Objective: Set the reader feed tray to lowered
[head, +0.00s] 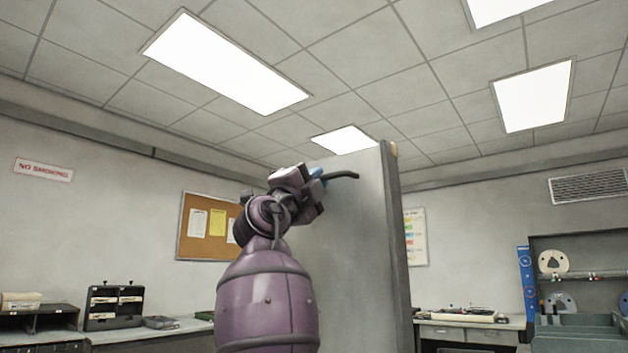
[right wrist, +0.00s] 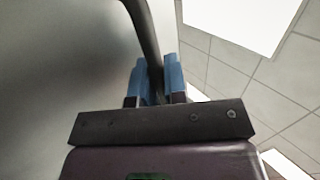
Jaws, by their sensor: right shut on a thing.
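My right gripper (head: 317,176) is raised high in the middle of the head view, beside the upper part of a tall grey panel (head: 358,235). Its blue fingers are shut on a dark curved bar (head: 343,175), which sticks out past the fingertips to the right. In the right wrist view, the blue fingers (right wrist: 158,78) stand on either side of the same dark bar (right wrist: 143,30), which runs up along the panel's surface (right wrist: 55,70). I cannot tell whether the bar or the panel belongs to the reader feed tray. My left gripper is not in view.
The panel has a thick dark right edge (head: 395,250). Desks with office equipment (head: 115,305) stand at the back left, and another desk (head: 468,325) at the back right. A shelf with reels (head: 555,262) stands far right. The space above the gripper is free.

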